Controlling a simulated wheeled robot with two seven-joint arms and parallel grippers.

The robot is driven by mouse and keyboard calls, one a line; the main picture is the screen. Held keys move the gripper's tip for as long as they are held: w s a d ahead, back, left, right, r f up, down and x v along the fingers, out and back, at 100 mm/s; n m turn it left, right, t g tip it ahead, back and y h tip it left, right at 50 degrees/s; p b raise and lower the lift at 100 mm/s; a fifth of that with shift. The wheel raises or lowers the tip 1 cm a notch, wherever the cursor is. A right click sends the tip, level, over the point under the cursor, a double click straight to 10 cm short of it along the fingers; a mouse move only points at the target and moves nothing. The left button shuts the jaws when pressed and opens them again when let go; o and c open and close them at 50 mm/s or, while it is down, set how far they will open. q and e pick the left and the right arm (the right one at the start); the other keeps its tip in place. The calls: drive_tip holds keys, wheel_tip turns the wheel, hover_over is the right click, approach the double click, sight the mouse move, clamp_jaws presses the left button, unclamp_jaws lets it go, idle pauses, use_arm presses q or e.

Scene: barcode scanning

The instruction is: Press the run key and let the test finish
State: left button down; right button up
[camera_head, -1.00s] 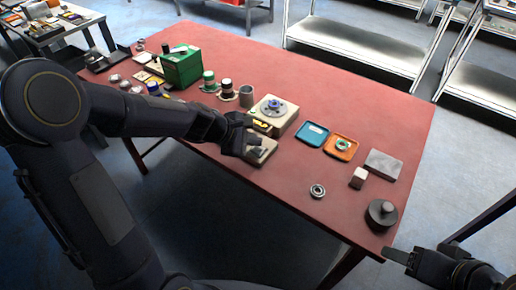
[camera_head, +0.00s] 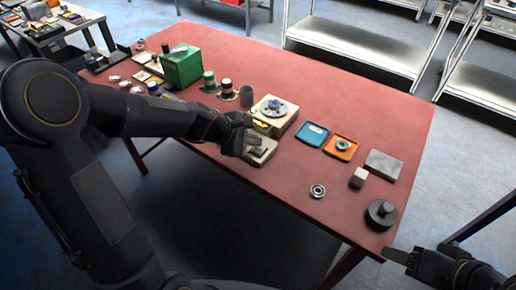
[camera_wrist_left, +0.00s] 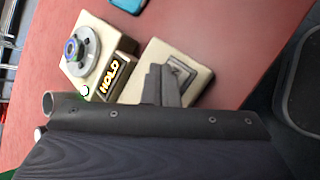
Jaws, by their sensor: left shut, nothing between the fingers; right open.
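The cream test device (camera_head: 285,124) stands near the table's middle, with a metal disc and a bluish ring part (camera_head: 273,107) on top. In the left wrist view its display (camera_wrist_left: 112,75) reads "HOLD", and a small green light ring (camera_wrist_left: 84,90) glows beside it. A separate cream key box (camera_head: 264,153) sits in front of it, with a dark square key (camera_wrist_left: 182,72) on top. My left gripper (camera_wrist_left: 165,84) is shut and empty, its tips at the key's edge; I cannot tell whether they touch it. My right gripper (camera_head: 396,255) is open beyond the table's front right corner.
A blue tray (camera_head: 312,134) and an orange tray (camera_head: 341,147) with a ring lie to the right. A bearing (camera_head: 317,191), a pale block (camera_head: 358,178), a grey plate (camera_head: 384,165) and a dark knobbed weight (camera_head: 381,214) are further right. A green box (camera_head: 182,68) stands far left.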

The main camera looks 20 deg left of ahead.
use_arm(q)
drive_tip(key=shift+f, duration=0.15)
drive_tip(key=shift+f+b, duration=0.3)
drive_tip(key=shift+b, duration=0.1)
